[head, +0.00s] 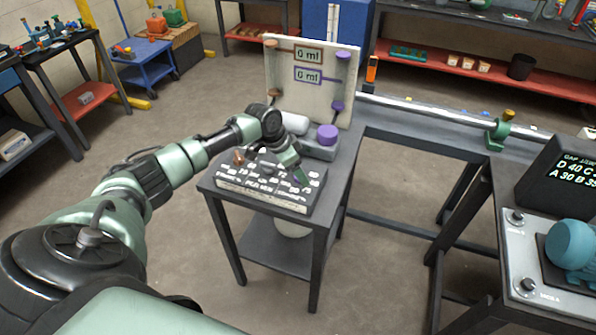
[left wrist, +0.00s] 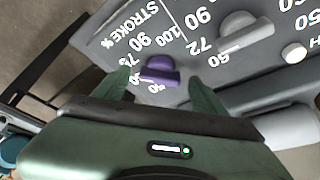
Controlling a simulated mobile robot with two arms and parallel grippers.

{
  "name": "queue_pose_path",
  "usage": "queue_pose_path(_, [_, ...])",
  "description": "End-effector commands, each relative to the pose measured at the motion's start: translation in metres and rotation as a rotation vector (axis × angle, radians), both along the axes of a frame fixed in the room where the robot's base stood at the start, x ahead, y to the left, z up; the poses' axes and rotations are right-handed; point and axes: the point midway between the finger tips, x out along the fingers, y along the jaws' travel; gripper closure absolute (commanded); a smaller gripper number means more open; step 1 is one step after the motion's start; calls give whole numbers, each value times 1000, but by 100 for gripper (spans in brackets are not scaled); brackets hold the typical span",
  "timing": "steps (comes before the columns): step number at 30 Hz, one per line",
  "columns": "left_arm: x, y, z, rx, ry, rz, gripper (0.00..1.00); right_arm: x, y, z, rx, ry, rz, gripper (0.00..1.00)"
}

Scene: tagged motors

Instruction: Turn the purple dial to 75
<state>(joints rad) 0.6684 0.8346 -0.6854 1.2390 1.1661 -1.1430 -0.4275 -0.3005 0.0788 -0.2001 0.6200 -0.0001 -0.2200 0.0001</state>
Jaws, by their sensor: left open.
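The purple dial (left wrist: 160,70) sits on a dark grey panel (left wrist: 110,22) with white printed numbers and the label "STROKE %". Numbers such as 100, 90 and 75 stand around it; I cannot read where it points. My left gripper (left wrist: 158,80) is open, one finger on each side of the dial; I cannot tell whether they touch it. In the head view my left gripper (head: 298,178) reaches down to the right part of the labelled panel (head: 262,199), and the dial is mostly hidden there. My right gripper is not in view.
A grey dial (left wrist: 242,35) and a white button (left wrist: 293,52) are beside the purple dial. Behind the panel stand a purple-topped pump part (head: 327,133), a white cylinder (head: 294,122) and a board (head: 285,70) with two "0 ml" displays. A motor bench is at right (head: 520,262).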

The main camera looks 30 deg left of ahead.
Motion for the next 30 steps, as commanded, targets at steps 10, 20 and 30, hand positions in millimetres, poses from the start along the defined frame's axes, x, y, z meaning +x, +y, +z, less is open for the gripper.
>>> queue_pose_path(10, [-18,12,51,2,-3,-1,29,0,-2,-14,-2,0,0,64])
queue_pose_path(20, [-23,15,65,2,-1,1,29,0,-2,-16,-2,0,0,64])
queue_pose_path(30, [-23,14,64,1,-1,-1,29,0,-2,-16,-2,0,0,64])
